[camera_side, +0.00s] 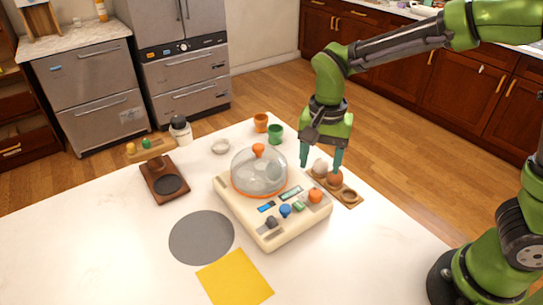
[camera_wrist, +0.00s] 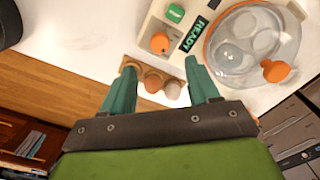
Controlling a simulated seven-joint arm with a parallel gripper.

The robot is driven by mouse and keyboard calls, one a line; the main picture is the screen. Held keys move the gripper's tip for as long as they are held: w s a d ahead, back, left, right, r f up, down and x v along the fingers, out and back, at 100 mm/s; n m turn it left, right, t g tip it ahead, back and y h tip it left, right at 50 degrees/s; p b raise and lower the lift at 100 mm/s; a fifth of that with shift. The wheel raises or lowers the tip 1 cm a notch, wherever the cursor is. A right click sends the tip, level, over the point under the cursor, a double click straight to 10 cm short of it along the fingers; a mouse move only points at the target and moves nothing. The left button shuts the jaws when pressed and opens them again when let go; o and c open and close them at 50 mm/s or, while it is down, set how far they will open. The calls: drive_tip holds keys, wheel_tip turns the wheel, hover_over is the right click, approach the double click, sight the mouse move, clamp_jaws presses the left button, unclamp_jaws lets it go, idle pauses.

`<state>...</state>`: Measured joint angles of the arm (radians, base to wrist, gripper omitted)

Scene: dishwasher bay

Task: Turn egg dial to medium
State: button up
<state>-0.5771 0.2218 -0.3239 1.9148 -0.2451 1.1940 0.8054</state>
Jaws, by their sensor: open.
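The cream egg cooker (camera_side: 262,236) stands on the white table under a clear domed lid (camera_side: 257,172) with an orange knob. Its front panel has an orange dial (camera_side: 316,195), a blue knob (camera_side: 285,210), a dark grey knob (camera_side: 271,222) and a green button (camera_side: 298,207). The orange dial also shows in the wrist view (camera_wrist: 159,43), beside a display reading READY (camera_wrist: 193,34); its setting marks are too small to read. My gripper (camera_side: 321,167) is open and empty, fingers pointing down over the egg tray, to the right of the cooker. It also shows in the wrist view (camera_wrist: 161,65).
The wooden egg tray (camera_side: 350,197) holds a white egg (camera_side: 320,165) and a brown egg (camera_side: 335,179), close to my fingers. Orange (camera_side: 261,123) and green (camera_side: 275,134) cups stand behind the cooker. A grey disc (camera_side: 202,238) and yellow cloth (camera_side: 235,280) lie in front.

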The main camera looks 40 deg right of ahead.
wheel_tip(320, 180, up, 8)
idle(0.5)
drive_tip(key=s+d+r+n+t+y, duration=0.2)
drive_tip(key=s+d+n+t, duration=0.4)
drive_tip(key=s, duration=0.6)
drive_tip(key=shift+d+t, duration=0.6)
drive_tip(key=shift+d, duration=0.05)
drive_tip(key=shift+r, duration=0.1)
drive_tip(key=shift+c, duration=0.2)
